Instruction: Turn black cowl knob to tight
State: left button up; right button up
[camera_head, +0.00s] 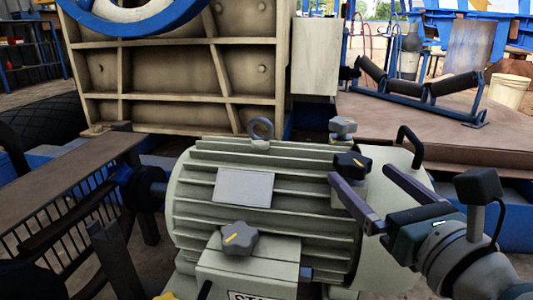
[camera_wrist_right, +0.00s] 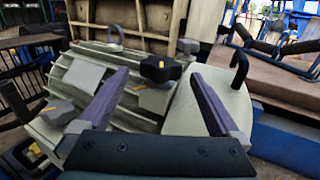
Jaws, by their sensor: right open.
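The black cowl knob (camera_head: 352,162) has several lobes and a yellow mark on top. It sits at the right end of the pale green finned motor (camera_head: 205,195), next to the cowl. It also shows in the right wrist view (camera_wrist_right: 158,68), beyond and between the fingertips. My right gripper (camera_head: 362,175) is open, its two purple fingers wide apart and pointing toward the knob. Nothing is between them in its grip; in the wrist view the gripper (camera_wrist_right: 160,76) shows a clear gap. Whether a finger touches the knob I cannot tell. My left gripper is not in view.
A grey knob (camera_head: 238,238) with a yellow mark sits on the motor's front box, and another grey knob (camera_head: 343,127) stands behind. A lifting eye (camera_head: 262,128) and a black handle (camera_head: 410,145) rise nearby. The ribbed crusher body (camera_head: 185,75) stands behind.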

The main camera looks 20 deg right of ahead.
aim_at(343, 154)
jog(key=w, duration=0.2)
jog(key=w+b, duration=0.1)
jog(key=w, duration=0.2)
jog(key=w+d+b, duration=0.1)
jog(key=w, duration=0.1)
jog(key=shift+w, duration=0.2)
jog(key=shift+w+d, duration=0.1)
jog(key=shift+w, duration=0.25)
jog(key=c, duration=1.2)
jog(key=shift+r, duration=0.1)
jog(key=shift+c, duration=0.9)
